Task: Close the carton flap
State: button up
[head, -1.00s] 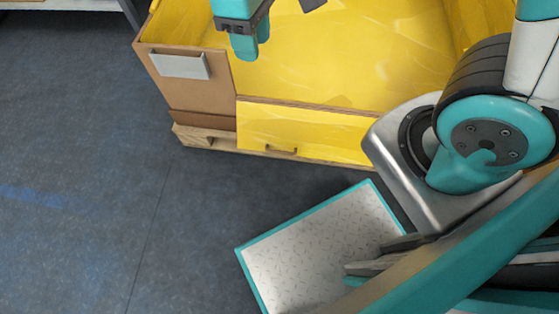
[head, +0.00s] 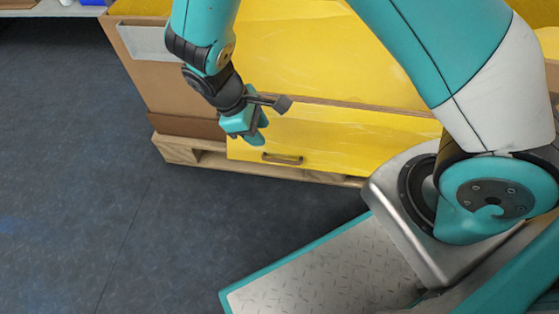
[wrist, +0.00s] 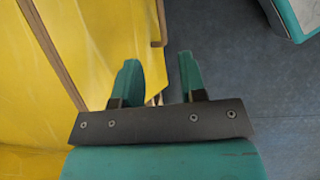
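The carton (head: 165,85) is a large brown box with a bright yellow inside, standing on a wooden pallet. Its yellow front flap (head: 350,140) is folded outward and hangs down below the front edge; it carries a small brown handle (head: 282,159). My gripper (head: 253,133) is in front of the flap's left part, above and left of the handle. In the wrist view the two teal fingers (wrist: 160,82) are apart with nothing held between them. Yellow carton surface (wrist: 95,40) fills the left of that view. I cannot tell whether a finger touches the flap.
The wooden pallet (head: 180,150) sticks out under the carton. A pale label holder (head: 148,42) is on its left side. The blue-grey floor (head: 70,170) is clear at the left. My own base plate (head: 330,265) is near the front.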

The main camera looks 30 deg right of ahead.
aim_at(279, 161)
jog(key=b+x, duration=0.6)
jog(key=x, duration=0.6)
jog(key=shift+s+f, duration=0.1)
jog(key=shift+f, duration=0.1)
jog(key=shift+c, duration=0.2)
grip_shut()
